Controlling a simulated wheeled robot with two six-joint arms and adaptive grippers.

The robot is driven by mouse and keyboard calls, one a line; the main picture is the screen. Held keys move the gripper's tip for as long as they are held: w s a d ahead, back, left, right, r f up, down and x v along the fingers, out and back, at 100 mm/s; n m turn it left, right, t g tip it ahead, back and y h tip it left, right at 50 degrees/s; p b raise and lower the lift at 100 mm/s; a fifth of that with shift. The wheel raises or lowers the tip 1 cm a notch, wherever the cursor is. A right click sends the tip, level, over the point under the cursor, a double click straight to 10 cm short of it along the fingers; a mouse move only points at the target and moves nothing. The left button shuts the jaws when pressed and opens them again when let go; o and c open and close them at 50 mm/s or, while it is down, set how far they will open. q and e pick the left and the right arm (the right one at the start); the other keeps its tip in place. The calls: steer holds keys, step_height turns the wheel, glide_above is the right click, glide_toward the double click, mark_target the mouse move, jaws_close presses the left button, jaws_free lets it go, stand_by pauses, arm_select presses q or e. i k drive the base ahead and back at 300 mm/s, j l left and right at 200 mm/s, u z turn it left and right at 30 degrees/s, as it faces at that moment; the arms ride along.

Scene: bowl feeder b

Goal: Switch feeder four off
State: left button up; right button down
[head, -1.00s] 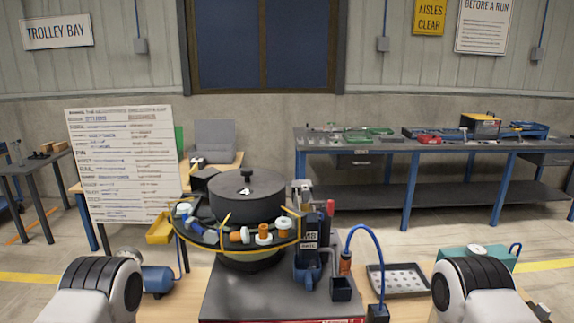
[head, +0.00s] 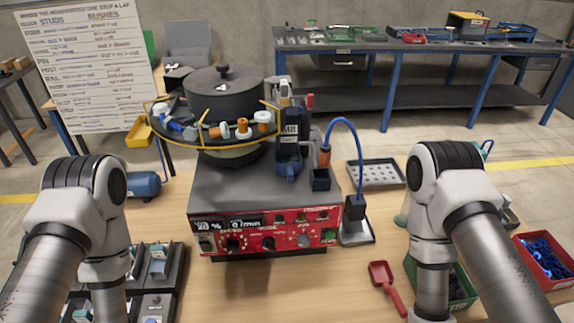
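The bowl feeder (head: 225,187) stands at the middle of the bench, a dark grey base with a black lidded bowl (head: 228,103) on top. The switch position is too small to tell. My arms flank the feeder; both grippers are outside the picture.
A grey perforated tray (head: 376,174) lies right of the feeder. A red scoop (head: 385,283), a green bin (head: 462,285) and a red bin of blue parts (head: 546,250) are at front right. A dark rack (head: 172,275) stands front left. Bench in front of the panel is clear.

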mark_target(206, 246)
steer(key=k+l+z, duration=0.2)
steer(key=k, duration=0.3)
steer(key=k+l+z, duration=0.2)
steer(key=k+l, duration=0.25)
